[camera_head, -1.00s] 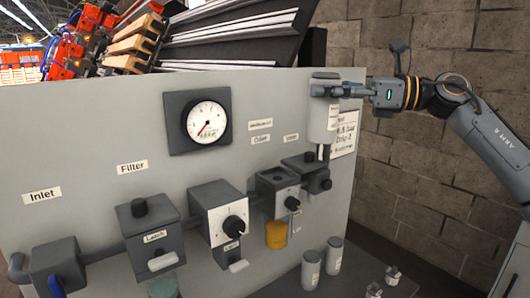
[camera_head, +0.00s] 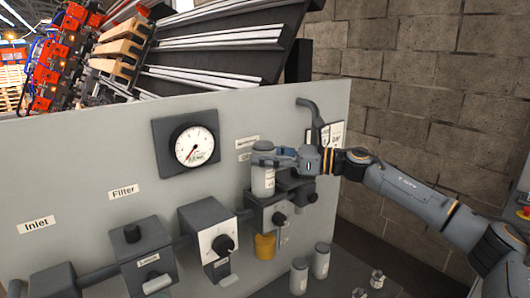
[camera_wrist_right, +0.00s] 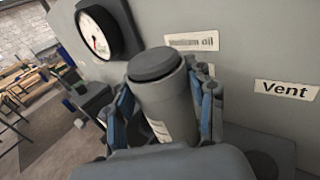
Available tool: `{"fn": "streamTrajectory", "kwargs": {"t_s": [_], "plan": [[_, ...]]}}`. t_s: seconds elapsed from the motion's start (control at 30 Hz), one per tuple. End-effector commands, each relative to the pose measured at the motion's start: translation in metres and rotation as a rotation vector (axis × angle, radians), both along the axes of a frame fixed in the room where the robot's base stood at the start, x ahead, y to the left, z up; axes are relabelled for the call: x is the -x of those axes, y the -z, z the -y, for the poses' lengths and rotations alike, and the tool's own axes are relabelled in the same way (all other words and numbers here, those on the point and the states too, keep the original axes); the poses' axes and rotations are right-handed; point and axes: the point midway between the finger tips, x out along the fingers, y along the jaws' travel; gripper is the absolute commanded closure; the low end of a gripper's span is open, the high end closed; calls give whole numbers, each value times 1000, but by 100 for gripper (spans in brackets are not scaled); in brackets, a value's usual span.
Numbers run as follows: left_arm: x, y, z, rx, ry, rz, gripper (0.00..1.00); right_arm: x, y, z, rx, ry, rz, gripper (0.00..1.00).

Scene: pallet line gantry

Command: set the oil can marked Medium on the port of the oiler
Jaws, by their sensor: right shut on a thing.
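My right gripper (camera_head: 276,156) is shut on a grey cylindrical oil can (camera_head: 263,180) with a darker lid. The can is upright over the oiler (camera_head: 267,215), a dark box with a yellow bowl below; I cannot tell whether it touches the port, which is hidden behind it. In the right wrist view the can (camera_wrist_right: 166,105) sits between the blue-lined fingers (camera_wrist_right: 165,100); its label is too blurred to read. My left gripper is not in view.
Two similar cans (camera_head: 299,277) (camera_head: 321,261) stand on the dark surface below, near small metal fittings (camera_head: 377,279). The grey panel (camera_head: 80,145) carries a gauge (camera_head: 194,146), a filter (camera_head: 142,250) and a knobbed box (camera_head: 208,230). A block wall (camera_head: 420,110) stands to the right.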

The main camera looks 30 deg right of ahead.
Motion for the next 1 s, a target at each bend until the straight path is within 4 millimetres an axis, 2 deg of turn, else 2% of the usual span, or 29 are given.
{"fn": "streamTrajectory", "kwargs": {"t_s": [0.17,0.43,0.47,0.53,0.57,0.97,1.0], "plan": [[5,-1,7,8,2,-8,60,0,1,1,-1,2,4,90],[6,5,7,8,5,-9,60,0,6,0,-2,1,4,91],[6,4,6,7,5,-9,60,0,5,0,-1,1,1,39],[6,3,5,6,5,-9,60,0,5,0,-1,1,1,25],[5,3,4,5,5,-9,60,0,5,0,-1,1,1,23],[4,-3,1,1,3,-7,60,0,0,0,0,1,1,23],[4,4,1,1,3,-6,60,3,5,4,1,3,1,23]]}}
